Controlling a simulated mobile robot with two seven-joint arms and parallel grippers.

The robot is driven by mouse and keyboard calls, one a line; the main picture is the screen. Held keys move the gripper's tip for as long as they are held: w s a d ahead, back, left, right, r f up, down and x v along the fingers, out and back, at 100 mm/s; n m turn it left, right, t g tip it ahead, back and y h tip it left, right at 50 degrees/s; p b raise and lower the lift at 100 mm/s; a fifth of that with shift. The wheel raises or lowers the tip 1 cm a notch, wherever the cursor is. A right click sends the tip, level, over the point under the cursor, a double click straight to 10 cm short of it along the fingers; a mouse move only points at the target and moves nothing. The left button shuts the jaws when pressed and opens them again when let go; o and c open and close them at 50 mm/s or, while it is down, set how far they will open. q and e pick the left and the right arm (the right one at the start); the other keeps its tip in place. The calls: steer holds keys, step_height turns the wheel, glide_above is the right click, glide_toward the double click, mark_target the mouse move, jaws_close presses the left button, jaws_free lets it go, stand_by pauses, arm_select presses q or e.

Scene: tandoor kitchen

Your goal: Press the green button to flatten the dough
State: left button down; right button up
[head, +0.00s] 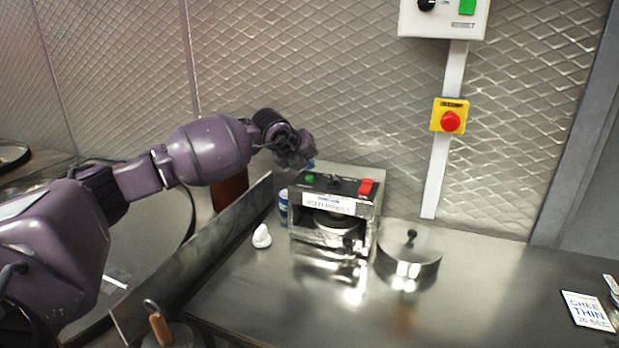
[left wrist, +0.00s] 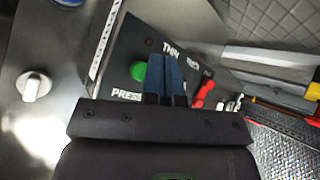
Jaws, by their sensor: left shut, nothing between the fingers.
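The dough press (head: 328,203) is a steel box with a black top on the counter. Its green button (head: 309,178) is on the top's left side, and the button also shows in the left wrist view (left wrist: 138,71) near the word PRESS. My left gripper (head: 310,162) is just above and behind the press top. In the left wrist view its blue fingers (left wrist: 163,75) are together and empty, overlapping the green button's right edge. I cannot tell whether they touch it. Dough inside the press is not clearly visible. My right gripper is not in view.
A red switch (head: 366,187) is on the press top's right. A round lidded metal pot (head: 409,250) stands right of the press. A white knob-shaped item (head: 262,237) and a blue-and-white can (head: 284,207) are at its left. A red emergency stop (head: 450,121) is on the wall. The right counter is mostly clear.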

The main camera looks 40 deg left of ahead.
arm_select(q)
steer(key=shift+f, duration=0.15)
stand_by(0.7)
steer(key=shift+f, duration=0.3)
